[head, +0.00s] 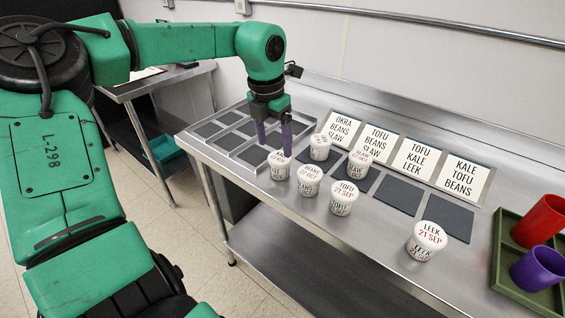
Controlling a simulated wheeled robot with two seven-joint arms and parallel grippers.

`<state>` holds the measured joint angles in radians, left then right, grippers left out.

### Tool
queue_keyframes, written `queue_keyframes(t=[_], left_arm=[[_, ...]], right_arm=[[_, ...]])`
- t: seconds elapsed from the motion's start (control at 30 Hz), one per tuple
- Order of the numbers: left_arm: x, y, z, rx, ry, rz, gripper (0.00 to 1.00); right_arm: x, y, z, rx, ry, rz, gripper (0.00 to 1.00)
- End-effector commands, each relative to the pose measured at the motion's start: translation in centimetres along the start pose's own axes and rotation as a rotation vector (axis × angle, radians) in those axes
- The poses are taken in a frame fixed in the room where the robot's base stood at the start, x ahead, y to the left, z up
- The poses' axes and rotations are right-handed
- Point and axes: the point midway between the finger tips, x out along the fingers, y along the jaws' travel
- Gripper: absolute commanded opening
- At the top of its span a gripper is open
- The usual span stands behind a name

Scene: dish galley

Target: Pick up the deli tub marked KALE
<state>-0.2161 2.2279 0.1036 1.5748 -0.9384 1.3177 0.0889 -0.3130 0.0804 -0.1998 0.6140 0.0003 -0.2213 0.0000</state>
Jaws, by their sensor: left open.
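No label reads clearly as KALE. A white deli tub (279,169) with dark and red print stands at the left of the group; its lid print is too small to read surely. My left gripper (274,145) has purple fingers, apart and pointing down, with their tips at or just above this tub; I cannot tell whether they touch it. Another tub (320,147) behind it is also unclear. Other tubs read BEANS (310,181), TOFU (343,199), SLAW (358,165) and LEEK (427,241). My right gripper is not in view.
Name cards (420,163) lean along the back of the steel counter (378,244), with dark mats (399,195) before them. A tray with dark square cells (203,150) lies at left. A green tray (502,252) holds a red cup (541,220) and a purple cup (538,269).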

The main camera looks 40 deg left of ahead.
Motion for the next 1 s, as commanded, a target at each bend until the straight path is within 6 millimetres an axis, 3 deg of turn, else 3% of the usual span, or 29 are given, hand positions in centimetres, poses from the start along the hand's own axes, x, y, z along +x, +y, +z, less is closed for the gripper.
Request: queue_keyframes(t=[0.4, 0.63, 0.67, 0.8, 0.83, 1.0], left_arm=[[6.6, -0.2, 0.1, -0.003, 0.001, -0.002, 0.81], [7.2, -0.2, 0.2, -0.003, -0.003, -0.002, 0.81], [7.1, -0.2, 0.2, -0.003, -0.003, -0.002, 0.73], [7.1, -0.2, 0.2, -0.003, -0.003, -0.002, 0.20], [7.1, -0.2, 0.2, -0.003, -0.004, -0.002, 0.14], [7.1, -0.2, 0.2, -0.003, -0.004, -0.002, 0.14]], right_arm=[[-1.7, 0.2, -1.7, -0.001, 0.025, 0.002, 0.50], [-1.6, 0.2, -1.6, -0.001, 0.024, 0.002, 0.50], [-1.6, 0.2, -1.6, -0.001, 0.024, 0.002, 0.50], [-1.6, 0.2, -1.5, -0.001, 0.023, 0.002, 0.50], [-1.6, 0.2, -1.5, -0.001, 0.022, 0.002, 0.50], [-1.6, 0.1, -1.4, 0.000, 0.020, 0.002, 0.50]])
